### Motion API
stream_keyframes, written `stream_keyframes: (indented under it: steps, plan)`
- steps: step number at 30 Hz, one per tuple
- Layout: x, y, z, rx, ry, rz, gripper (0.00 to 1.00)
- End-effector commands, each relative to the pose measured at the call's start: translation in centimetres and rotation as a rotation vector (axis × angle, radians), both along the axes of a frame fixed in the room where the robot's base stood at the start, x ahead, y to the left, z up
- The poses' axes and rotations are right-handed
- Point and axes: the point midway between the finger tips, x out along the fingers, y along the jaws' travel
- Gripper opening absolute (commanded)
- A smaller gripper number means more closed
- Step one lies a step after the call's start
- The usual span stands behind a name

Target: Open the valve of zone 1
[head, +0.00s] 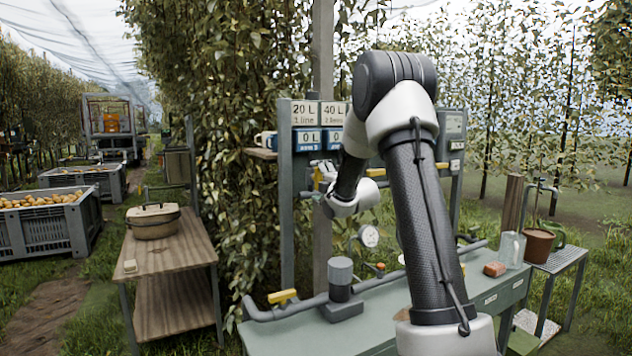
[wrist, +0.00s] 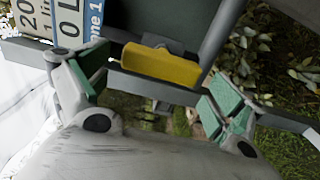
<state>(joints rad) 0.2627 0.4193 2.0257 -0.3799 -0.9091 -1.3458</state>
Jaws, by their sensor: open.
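A yellow valve handle (wrist: 160,66) lies across the gap between my fingers in the wrist view, on a grey pipe beside the blue zone 1 sign (wrist: 88,35). My gripper (wrist: 160,78) is open, with one green-padded finger on each side of the handle. I cannot tell if either pad touches it. In the head view my gripper (head: 325,178) is at the valve stand, below the zone 1 sign (head: 307,140), partly hidden by my arm. A yellow piece (head: 318,179) shows there too.
Below is a green bench (head: 380,325) with a pipe, a yellow-handled valve (head: 282,296) and a gauge (head: 369,236). A wooden table (head: 165,260) with a lidded basket stands left. A plant pot (head: 538,244) stands right.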

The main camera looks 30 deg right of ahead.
Motion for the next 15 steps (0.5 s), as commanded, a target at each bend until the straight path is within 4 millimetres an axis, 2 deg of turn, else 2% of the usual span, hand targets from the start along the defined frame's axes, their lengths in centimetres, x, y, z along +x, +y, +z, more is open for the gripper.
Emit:
stream_keyframes:
  steps: [3, 9, 15]
  plan:
    - [-2.8, -0.2, 0.1, 0.000, 0.000, -0.002, 0.95]
    - [-7.1, -0.3, 0.0, 0.000, 0.001, -0.001, 0.95]
    - [-9.5, -0.3, 0.0, 0.000, 0.000, 0.000, 0.95]
